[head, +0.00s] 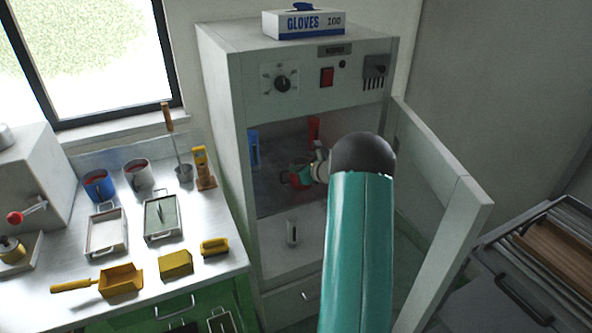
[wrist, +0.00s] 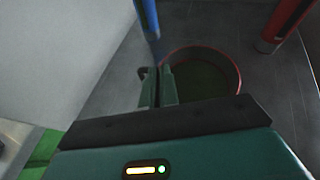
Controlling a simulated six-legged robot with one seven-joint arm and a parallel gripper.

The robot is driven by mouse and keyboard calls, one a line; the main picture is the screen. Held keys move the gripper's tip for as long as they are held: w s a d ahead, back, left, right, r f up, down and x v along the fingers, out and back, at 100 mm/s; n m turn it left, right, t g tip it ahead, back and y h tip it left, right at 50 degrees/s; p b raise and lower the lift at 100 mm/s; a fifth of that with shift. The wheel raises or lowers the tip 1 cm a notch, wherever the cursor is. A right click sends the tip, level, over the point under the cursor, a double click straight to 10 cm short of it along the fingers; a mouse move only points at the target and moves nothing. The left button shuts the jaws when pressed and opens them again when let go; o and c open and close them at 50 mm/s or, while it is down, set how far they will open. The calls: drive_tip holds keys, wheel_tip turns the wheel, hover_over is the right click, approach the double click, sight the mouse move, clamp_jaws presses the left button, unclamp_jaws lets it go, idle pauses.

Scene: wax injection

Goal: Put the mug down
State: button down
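The mug (wrist: 239,84) is round with a red rim and a dark green inside. It is inside the open cabinet (head: 296,68), where part of it shows red in the head view (head: 299,177). My gripper (wrist: 161,70) also reaches into the cabinet in the head view (head: 317,170). Its two fingers are close together at the left side of the mug's rim, and seem shut on its wall. A small dark piece beside the left finger may be the handle. Whether the mug's base touches the cabinet floor is hidden.
A blue object (head: 253,150) and a red object (head: 313,130) stand at the back of the cabinet. The cabinet door (head: 440,190) hangs open at right. The bench at left holds a blue mug (head: 99,186), a grey mug (head: 140,176), trays and yellow tools.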

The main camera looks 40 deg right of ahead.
drive_tip(key=c, duration=1.7)
unclamp_jaws()
drive_tip(key=a+v, duration=0.1)
drive_tip(key=v, duration=1.1)
drive_tip(key=a+r+n+g+y, duration=0.15)
drive_tip(key=a+r+n, duration=0.3)
drive_tip(key=a, duration=0.45)
drive_tip(key=s+a+r+n+g+y, duration=0.1)
drive_tip(key=a+r+n+g, duration=0.15)
drive_tip(key=a+n, duration=0.45)
drive_tip(key=a+r+n+g+y, duration=0.1)
drive_tip(key=a+r+n, duration=0.25)
drive_tip(key=a, duration=0.75)
drive_tip(key=s+a+r+n+g+h, duration=0.1)
drive_tip(key=s+a+n, duration=0.4)
drive_tip(key=s+n, duration=0.1)
drive_tip(key=s+a+r+n+g+h, duration=0.1)
drive_tip(key=s+a+n+h, duration=0.1)
drive_tip(key=s+a+n, duration=0.4)
drive_tip(key=s+a+r+n+h, duration=0.1)
drive_tip(key=s+a+n, duration=0.4)
drive_tip(key=s+n, duration=0.2)
drive_tip(key=shift+s+a+r+g+h, duration=0.1)
drive_tip(key=shift+s+a+g+h, duration=0.1)
drive_tip(key=shift+s, duration=0.4)
drive_tip(key=shift+s+a+g+h, duration=0.1)
drive_tip(key=shift+s+g+h, duration=0.1)
drive_tip(key=shift+s, duration=0.45)
